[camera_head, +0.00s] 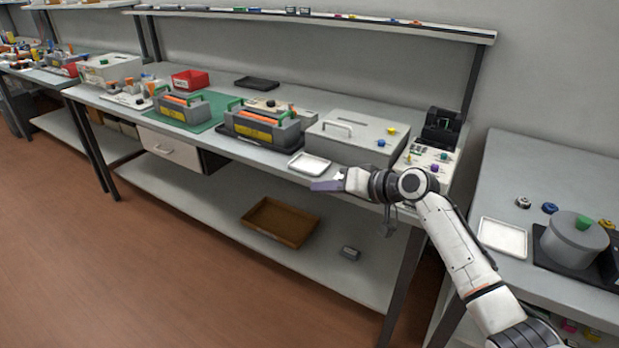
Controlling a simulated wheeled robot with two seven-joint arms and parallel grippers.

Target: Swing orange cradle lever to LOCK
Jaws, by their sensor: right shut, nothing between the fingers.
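Two grey cradle-like units stand on the long bench. One (184,112) is on a green mat (208,111), and a nearer one (262,130) is to its right. Both show orange bars, yellow labels and green parts. At this size I cannot tell which orange part is the cradle lever or read any LOCK mark. My right gripper (325,185) is shut and empty. It appears in front of the bench's front edge, near a small white tray (309,164), to the right of the nearer unit and apart from it. My left gripper is out of view.
A grey lidded box (350,135) with a handle stands right of the nearer unit. A red bin (190,80) and black tray (257,83) lie behind. A brown tray (280,222) is on the lower shelf. A second bench (500,190) with a grey pot (574,241) is at right.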

